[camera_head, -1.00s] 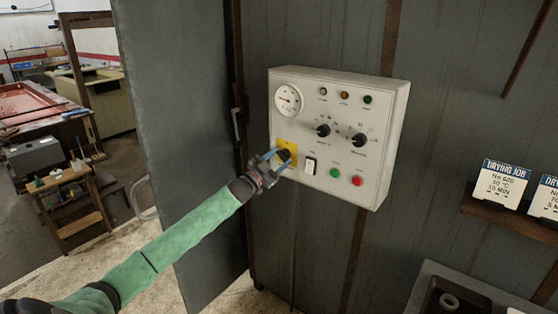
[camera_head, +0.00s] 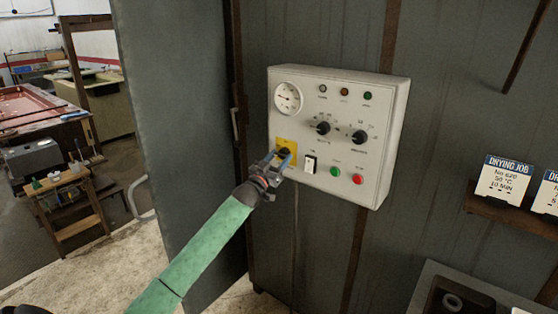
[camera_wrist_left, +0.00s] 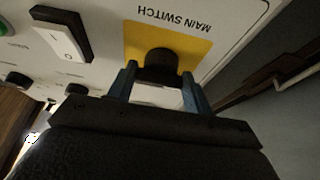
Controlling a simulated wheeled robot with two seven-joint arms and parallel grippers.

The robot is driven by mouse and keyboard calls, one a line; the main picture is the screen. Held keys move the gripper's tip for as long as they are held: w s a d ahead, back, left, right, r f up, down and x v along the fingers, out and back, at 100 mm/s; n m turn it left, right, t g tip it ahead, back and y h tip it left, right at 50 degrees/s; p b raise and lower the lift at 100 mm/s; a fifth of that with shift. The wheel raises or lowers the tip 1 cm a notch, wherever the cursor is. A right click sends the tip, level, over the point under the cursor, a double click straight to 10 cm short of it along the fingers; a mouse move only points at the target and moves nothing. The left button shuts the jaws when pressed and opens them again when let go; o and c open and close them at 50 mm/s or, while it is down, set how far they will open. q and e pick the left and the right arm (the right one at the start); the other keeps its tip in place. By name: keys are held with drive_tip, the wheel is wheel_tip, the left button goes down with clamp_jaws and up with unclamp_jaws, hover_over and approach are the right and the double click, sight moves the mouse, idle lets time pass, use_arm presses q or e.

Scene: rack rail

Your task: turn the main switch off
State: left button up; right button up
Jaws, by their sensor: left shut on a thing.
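The main switch is a black knob (camera_head: 284,152) on a yellow plate (camera_head: 291,145) at the lower left of a white control panel (camera_head: 300,110). In the left wrist view the knob (camera_wrist_left: 160,64) sits between the blue fingers, below the upside-down words MAIN SWITCH on the yellow plate (camera_wrist_left: 192,48). My left gripper (camera_head: 281,157) is shut on the knob; it also shows in the left wrist view (camera_wrist_left: 160,85). The fingers partly hide the knob, and I cannot read its pointer. The amber lamp (camera_head: 344,92) looks dull. My right gripper is not in view.
A white rocker switch (camera_head: 310,164) is close to the right of my gripper. Green (camera_head: 335,172) and red (camera_head: 358,179) buttons and two black dials (camera_head: 323,128) are also on the panel. An open grey door (camera_head: 185,140) stands to the left. Job cards (camera_head: 503,178) stand on a shelf at right.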

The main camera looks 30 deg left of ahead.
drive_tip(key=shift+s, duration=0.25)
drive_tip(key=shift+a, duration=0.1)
use_arm(q)
drive_tip(key=o, duration=1)
drive_tip(key=shift+s+f+b, duration=0.3)
drive_tip(key=shift+s, duration=0.05)
drive_tip(key=b+v, duration=0.3)
drive_tip(key=v, duration=0.4)
drive_tip(key=shift+r, duration=0.2)
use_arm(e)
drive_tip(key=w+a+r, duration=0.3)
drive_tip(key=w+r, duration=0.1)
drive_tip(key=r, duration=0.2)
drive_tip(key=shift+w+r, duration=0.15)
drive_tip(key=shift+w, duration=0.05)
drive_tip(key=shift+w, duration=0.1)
